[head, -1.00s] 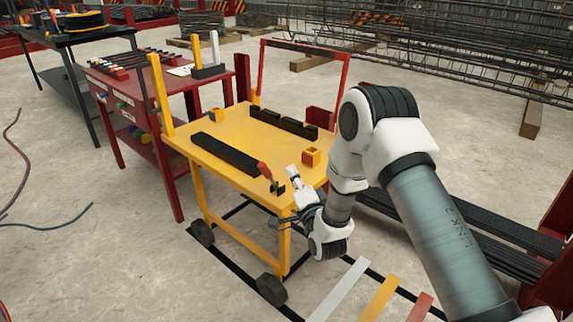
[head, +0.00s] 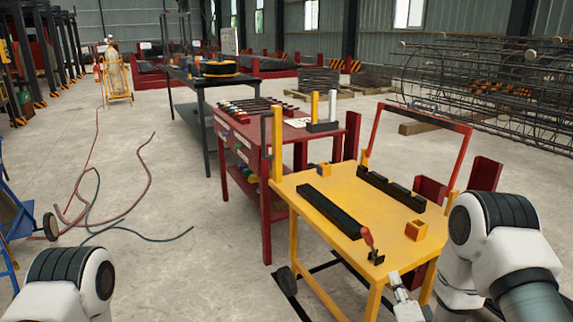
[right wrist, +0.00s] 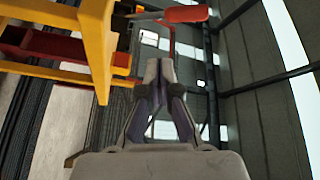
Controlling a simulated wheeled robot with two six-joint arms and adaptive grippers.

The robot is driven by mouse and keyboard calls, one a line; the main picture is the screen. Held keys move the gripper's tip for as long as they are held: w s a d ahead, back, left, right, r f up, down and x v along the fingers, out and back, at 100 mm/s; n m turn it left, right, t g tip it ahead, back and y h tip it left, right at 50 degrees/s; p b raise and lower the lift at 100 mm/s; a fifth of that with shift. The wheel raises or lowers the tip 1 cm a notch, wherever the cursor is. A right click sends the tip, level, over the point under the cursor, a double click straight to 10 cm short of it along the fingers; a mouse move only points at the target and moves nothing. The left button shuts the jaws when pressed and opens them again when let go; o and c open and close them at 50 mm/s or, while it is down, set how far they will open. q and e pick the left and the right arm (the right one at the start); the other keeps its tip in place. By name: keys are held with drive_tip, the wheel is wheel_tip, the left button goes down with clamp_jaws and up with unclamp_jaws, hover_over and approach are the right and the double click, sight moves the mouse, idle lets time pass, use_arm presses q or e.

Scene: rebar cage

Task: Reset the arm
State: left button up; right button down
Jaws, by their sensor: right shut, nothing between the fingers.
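My right gripper (head: 396,280) is at the front right edge of the yellow cart (head: 345,190), low beside its top. Its fingers are shut and empty. In the right wrist view, the right gripper (right wrist: 160,70) has its fingers together, with the cart's yellow frame (right wrist: 98,45) to the left and a red-handled tool (right wrist: 185,13) above. The white right arm (head: 490,245) comes in at the lower right. Part of my left arm (head: 70,285) shows at the lower left; its gripper is out of the frame.
On the cart lie black bars (head: 330,210), a small orange-yellow box (head: 416,230) and the red-handled tool (head: 368,240). A red table (head: 262,130) stands behind left. Hoses (head: 90,190) lie on open floor at left. A rebar cage (head: 480,85) stands at back right.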

drive_tip(key=s+a+f+n+g+y, duration=0.1)
drive_tip(key=s+a+f+g, duration=0.1)
drive_tip(key=s+f+g, duration=0.3)
drive_tip(key=s+a+f+n, duration=0.1)
drive_tip(key=s+f+n, duration=0.1)
drive_tip(key=f, duration=0.6)
drive_tip(key=s+a+f+n+g, duration=0.1)
drive_tip(key=s+f+n+g, duration=0.3)
drive_tip(key=s, duration=0.5)
drive_tip(key=s+a+f+n+g, duration=0.1)
drive_tip(key=s+f+n+g, duration=0.3)
drive_tip(key=s, duration=0.5)
drive_tip(key=s+f+n+g, duration=0.2)
drive_tip(key=s+f+g, duration=0.3)
drive_tip(key=s, duration=0.4)
wheel_tip(320, 180, up, 23)
drive_tip(key=n+g+p, duration=0.1)
drive_tip(key=p, duration=2)
drive_tip(key=shift+a+y+p, duration=0.15)
drive_tip(key=shift+y+p, duration=0.15)
drive_tip(key=shift+p, duration=0.1)
